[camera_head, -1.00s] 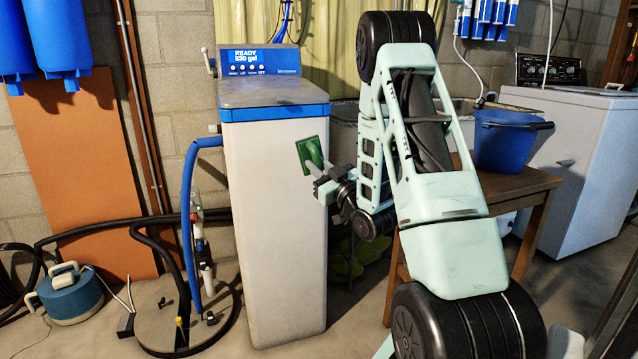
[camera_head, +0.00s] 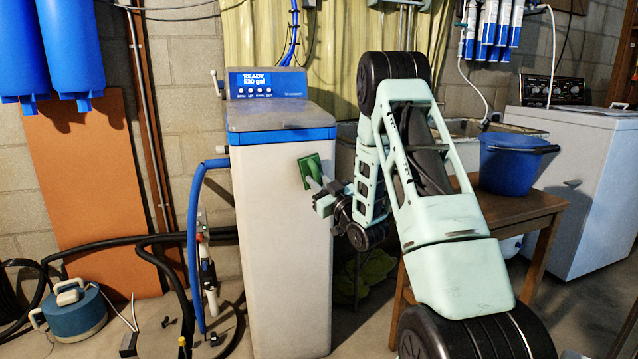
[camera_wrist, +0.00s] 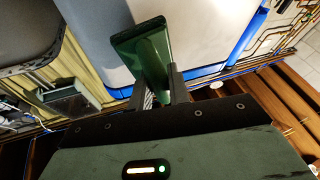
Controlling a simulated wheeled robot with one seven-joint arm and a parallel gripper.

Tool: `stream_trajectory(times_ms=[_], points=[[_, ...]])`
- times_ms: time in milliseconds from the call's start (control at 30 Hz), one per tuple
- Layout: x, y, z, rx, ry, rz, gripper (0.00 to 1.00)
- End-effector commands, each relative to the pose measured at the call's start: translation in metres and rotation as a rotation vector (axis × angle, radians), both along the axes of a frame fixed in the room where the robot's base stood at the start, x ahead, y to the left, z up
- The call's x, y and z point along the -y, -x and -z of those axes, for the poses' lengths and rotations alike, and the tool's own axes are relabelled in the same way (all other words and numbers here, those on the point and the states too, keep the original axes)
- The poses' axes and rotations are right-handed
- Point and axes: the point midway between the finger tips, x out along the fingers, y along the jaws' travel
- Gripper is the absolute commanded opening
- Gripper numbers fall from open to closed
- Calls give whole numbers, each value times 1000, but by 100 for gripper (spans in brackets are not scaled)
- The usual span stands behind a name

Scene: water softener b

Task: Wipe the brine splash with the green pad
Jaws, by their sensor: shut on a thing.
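The green pad (camera_head: 310,170) is in my gripper (camera_head: 328,193), which is shut on its handle. The pad's flat face is turned to the front of the white softener cabinet (camera_head: 285,250), high on its right half. I cannot tell whether it touches. In the wrist view the green pad (camera_wrist: 150,45) stands between the two fingers of my gripper (camera_wrist: 163,85), against the pale cabinet (camera_wrist: 185,25). No brine splash can be made out; the pad may hide part of the panel.
A wooden table (camera_head: 525,207) with a blue bucket (camera_head: 510,165) stands right of my arm. A white washer (camera_head: 590,190) is behind it. A blue hose (camera_head: 192,240), black pipes and a blue-white canister (camera_head: 75,315) lie left of the cabinet.

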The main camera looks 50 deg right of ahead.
Motion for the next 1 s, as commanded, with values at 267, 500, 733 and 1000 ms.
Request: stream_trajectory(times_ms=[267,500,733,1000], points=[[0,0,0,0,0,0,0],[1,-1,0,0,0,0,0],[3,-5,1,-1,0,0,0],[6,-9,0,0,1,0,0]])
